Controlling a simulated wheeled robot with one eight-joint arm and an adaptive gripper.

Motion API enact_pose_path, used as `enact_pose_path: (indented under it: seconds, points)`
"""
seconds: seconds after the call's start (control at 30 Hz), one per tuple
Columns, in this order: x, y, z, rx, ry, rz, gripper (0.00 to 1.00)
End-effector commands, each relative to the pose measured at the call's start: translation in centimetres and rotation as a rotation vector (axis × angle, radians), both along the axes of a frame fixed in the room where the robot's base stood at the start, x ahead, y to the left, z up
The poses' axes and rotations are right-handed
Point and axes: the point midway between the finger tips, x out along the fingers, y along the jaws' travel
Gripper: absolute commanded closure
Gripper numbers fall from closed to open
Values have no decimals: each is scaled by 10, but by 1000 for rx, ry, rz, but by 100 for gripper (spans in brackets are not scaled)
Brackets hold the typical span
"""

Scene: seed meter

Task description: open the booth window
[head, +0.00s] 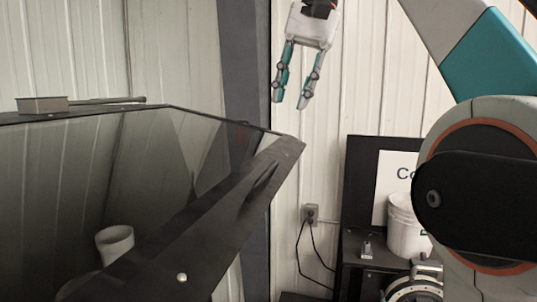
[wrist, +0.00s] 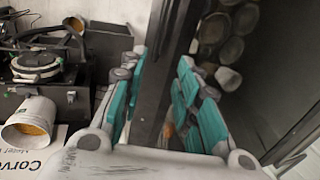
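The booth (head: 205,235) with its dark frame and sloped glass window (head: 150,160) fills the left of the head view. A dark elongated handle-like shape (head: 261,182) and a small pale knob (head: 182,277) show on the frame's near side. My gripper (head: 290,103) hangs fingers down above and behind the frame's right corner in that view, with a gap between its teal fingers and nothing visible between them. In the wrist view, my gripper (wrist: 163,62) has its fingers spread to either side of a dark frame edge (wrist: 172,50); I cannot tell whether they touch it.
A white cup-like container (head: 115,243) shows through the glass. A metal box (head: 42,104) sits on the booth top. At right, a dark stand holds a white bucket (head: 405,228) by a sign. A wall outlet with cords (head: 310,213) is behind. Several round containers (wrist: 232,45) show at right.

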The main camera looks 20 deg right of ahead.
Motion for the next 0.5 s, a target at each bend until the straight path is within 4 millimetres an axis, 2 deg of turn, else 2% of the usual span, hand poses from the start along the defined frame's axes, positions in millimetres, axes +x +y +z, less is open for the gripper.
enact_pose_path:
  seconds: [0.17, 0.5]
  points:
    - [2, 5, -21, 0, 0, 1, 70]
    - [11, 18, -74, 0, 0, 1, 70]
